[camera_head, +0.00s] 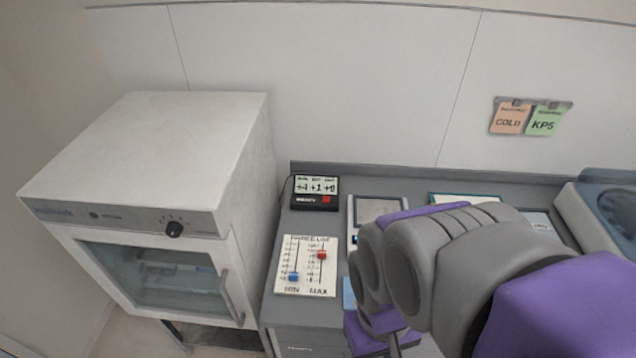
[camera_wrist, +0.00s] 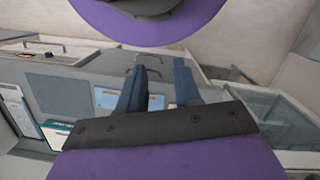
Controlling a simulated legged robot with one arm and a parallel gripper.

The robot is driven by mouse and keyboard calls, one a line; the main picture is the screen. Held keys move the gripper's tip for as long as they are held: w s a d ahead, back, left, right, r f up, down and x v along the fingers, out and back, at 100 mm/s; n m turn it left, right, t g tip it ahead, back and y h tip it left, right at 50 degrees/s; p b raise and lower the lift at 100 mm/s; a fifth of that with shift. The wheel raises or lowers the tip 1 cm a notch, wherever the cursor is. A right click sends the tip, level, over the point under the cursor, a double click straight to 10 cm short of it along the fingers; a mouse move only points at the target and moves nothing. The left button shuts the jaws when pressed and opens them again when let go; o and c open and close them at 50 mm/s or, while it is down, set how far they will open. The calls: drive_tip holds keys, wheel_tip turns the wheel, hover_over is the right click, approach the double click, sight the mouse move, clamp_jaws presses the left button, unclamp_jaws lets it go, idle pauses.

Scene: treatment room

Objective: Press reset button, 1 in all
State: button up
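A small black display device (camera_head: 316,193) stands on the grey counter by the back wall, to the right of the white cabinet. It has a pale screen with readings and dark lettering. A red button (camera_head: 326,200) sits at the lower right of its front and is uncovered. My gripper is mostly hidden behind my arm in the head view, far to the right of and nearer than the device. In the wrist view my gripper (camera_wrist: 159,76) shows two blue-grey fingers apart with nothing between them. I cannot make out the red button in the wrist view.
A white card (camera_head: 307,265) with red and blue sliders lies in front of the device. A glass-door white cabinet (camera_head: 150,160) stands left. A grey-screened unit (camera_head: 378,207) is right of the device. Orange (camera_head: 512,118) and green notes (camera_head: 545,121) hang on the wall.

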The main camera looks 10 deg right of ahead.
clamp_jaws()
idle(1.4)
